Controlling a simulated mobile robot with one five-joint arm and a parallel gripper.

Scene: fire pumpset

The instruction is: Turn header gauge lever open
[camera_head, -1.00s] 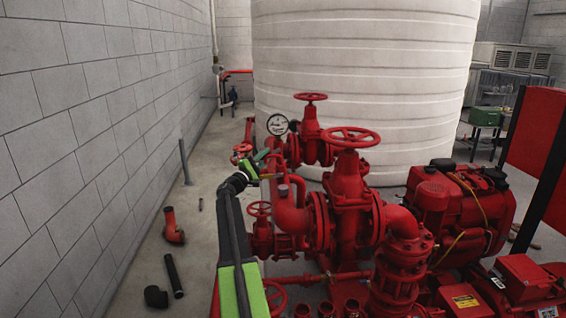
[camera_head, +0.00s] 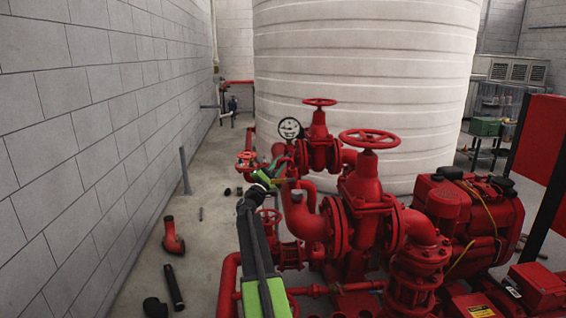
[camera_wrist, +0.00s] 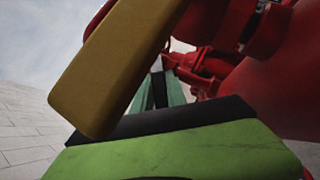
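The header gauge (camera_head: 290,128), a round white dial with a dark rim, stands above the red pipework in the head view. My gripper (camera_head: 274,167) is just below and left of it, beside the red header. The wrist view shows my gripper's teal fingers (camera_wrist: 160,92) pointing toward red pipework, with a narrow dark strip between them. A yellow-brown bar (camera_wrist: 115,70), possibly the gauge lever, crosses close in front of the wrist camera. I cannot tell whether the fingers touch it.
Red gate valves with handwheels (camera_head: 369,138) stand right of my arm. A red valve (camera_head: 247,158) is just left of my gripper. The grey block wall (camera_head: 80,130) runs along the left. Loose pipe pieces (camera_head: 173,240) lie on the floor, and a white tank (camera_head: 360,80) stands behind.

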